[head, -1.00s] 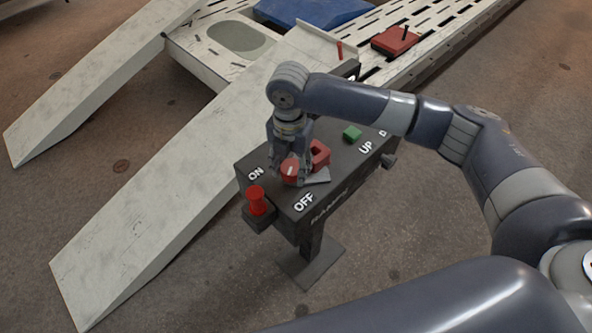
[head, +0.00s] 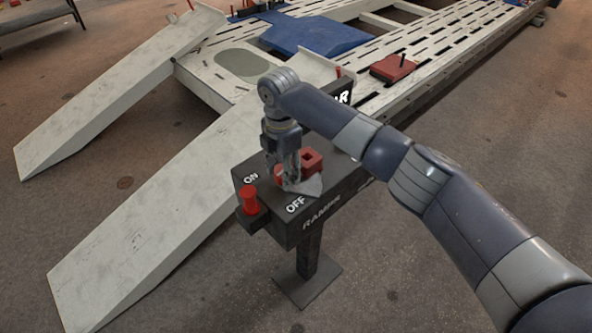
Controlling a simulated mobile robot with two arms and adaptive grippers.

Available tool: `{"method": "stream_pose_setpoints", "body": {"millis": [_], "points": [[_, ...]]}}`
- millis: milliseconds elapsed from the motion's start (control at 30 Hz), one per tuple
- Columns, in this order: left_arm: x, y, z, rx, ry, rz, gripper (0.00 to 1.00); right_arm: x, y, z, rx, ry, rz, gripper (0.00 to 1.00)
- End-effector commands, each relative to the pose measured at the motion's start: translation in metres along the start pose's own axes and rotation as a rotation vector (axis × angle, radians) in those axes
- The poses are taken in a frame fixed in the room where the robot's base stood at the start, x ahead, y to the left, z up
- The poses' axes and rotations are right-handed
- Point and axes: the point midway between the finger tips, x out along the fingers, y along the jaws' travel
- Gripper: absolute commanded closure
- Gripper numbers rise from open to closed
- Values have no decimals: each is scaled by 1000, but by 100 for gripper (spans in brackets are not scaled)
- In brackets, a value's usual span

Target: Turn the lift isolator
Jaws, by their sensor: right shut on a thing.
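The dark control box (head: 285,231) stands on a post, with ON and OFF in white on its top. My right gripper (head: 290,184) points down onto the isolator between these labels and is shut on it. The fingers hide most of the isolator; a bit of its red (head: 279,171) shows beside them. A pale grey plate (head: 311,187) shows at the fingertips, close to OFF. I cannot tell which label the isolator points to. My left gripper is out of view.
A red block with a square hole (head: 313,159) sits just behind the gripper. A red button (head: 250,199) sticks out at the box's left end. Pale ramps (head: 150,235) and a slotted lift deck (head: 440,50) lie behind. Open floor is at the right front.

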Motion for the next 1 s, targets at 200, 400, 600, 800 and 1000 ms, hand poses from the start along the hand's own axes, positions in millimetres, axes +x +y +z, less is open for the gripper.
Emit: {"method": "stream_pose_setpoints", "body": {"millis": [200, 400, 600, 800, 1000], "points": [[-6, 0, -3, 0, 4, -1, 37, 0, 4, -7, 66, 3, -4, 100], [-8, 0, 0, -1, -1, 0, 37, 1, 5, -8, 95, 2, -3, 100], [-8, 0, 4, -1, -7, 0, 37, 1, 6, -8, 103, 2, -2, 100], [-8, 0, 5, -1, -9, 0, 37, 1, 6, -8, 103, 1, -1, 100], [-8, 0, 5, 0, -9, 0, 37, 1, 6, -7, 101, 1, 0, 37]]}}
